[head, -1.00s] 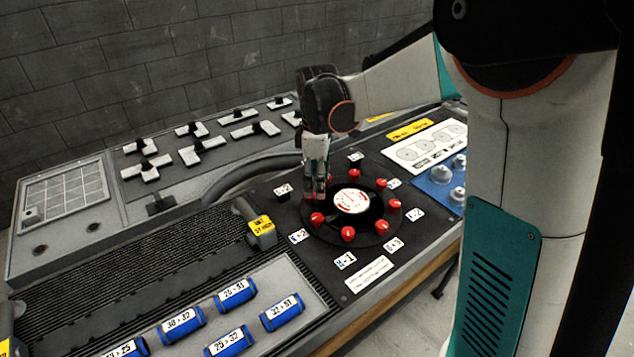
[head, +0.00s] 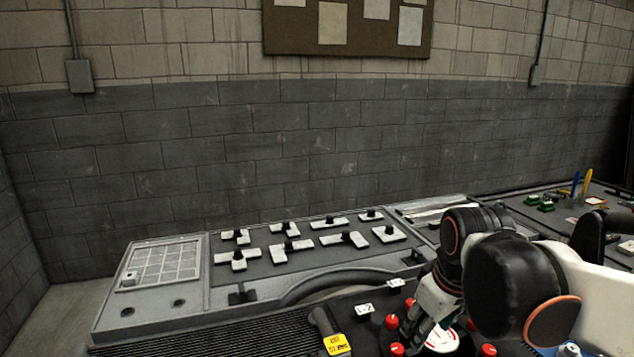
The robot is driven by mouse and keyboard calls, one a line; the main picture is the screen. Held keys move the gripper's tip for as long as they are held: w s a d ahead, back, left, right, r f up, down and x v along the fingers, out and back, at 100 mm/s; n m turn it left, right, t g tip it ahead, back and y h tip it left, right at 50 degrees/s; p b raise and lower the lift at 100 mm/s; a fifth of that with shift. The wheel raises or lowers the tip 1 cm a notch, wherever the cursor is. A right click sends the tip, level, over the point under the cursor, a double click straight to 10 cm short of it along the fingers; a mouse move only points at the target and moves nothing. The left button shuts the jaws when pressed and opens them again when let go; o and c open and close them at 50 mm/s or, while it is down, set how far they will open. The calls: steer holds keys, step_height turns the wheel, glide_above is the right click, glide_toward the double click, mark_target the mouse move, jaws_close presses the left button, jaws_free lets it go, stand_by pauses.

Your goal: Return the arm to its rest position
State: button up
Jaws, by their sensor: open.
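My arm comes in from the lower right, with its dark joints and white link over the console. My gripper (head: 412,331) points down at the round dial (head: 441,341) with red knobs around it. The jaws are open and small in view; I see nothing held between them. I cannot tell whether the fingertips touch the dial or a knob. My wrist and forearm hide part of the dial's right side, and the picture's bottom edge cuts off its front.
A raised panel (head: 262,262) with several white shaped pieces stands behind the dial. Another bench (head: 560,212) with small tools is at the right. A block wall (head: 250,150) with a pinboard (head: 345,48) closes the back.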

steer(key=s+f+m+t, duration=0.1)
steer(key=s+m+t, duration=0.2)
steer(key=s+m, duration=0.3)
steer(key=shift+s, duration=2.2)
steer(key=shift+f, duration=0.1)
